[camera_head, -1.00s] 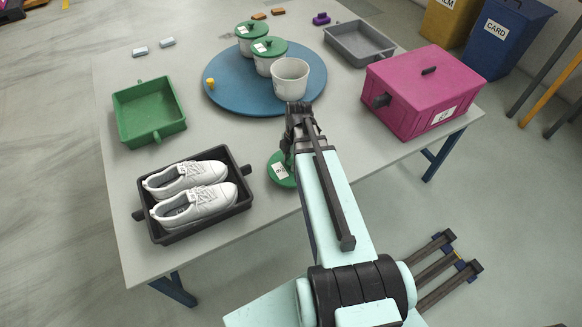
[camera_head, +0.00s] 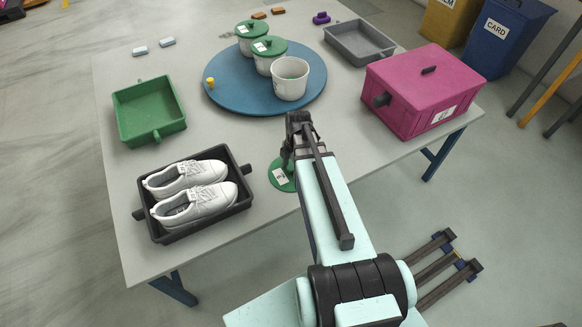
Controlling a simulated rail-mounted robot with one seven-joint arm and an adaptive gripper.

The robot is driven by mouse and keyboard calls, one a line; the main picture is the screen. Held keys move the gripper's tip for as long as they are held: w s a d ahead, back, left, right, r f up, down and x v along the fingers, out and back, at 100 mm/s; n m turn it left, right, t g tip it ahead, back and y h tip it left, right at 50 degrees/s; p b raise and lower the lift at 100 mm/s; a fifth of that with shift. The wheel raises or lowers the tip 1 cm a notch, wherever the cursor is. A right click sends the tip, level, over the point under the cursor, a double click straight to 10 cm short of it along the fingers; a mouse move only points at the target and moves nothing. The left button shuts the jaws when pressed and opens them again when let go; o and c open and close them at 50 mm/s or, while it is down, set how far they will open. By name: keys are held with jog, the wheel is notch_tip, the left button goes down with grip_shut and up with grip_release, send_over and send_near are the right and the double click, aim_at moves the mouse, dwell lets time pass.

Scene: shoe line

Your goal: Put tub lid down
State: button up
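The round green tub lid (camera_head: 280,182), with a white label, is at the table's near edge, right of the shoe tray. It looks flat and low, at or just above the tabletop; I cannot tell if it touches. My gripper (camera_head: 287,162) points down over the lid's middle and appears shut on its knob, which the fingers hide.
The dark tray (camera_head: 244,197) with white shoes (camera_head: 195,203) lies left of the lid. A green tray (camera_head: 150,112), the blue board (camera_head: 235,92), a magenta box (camera_head: 425,88) and a grey tray (camera_head: 358,42) surround the middle. Bare tabletop (camera_head: 350,137) lies right of my gripper.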

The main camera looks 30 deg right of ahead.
jog(key=shift+r, duration=0.1)
notch_tip(320, 180, up, 12)
jog(key=d, duration=0.1)
jog(key=shift+d+b, duration=0.25)
jog(key=shift+b, duration=0.2)
dwell(0.3)
jog(key=shift+w, duration=0.1)
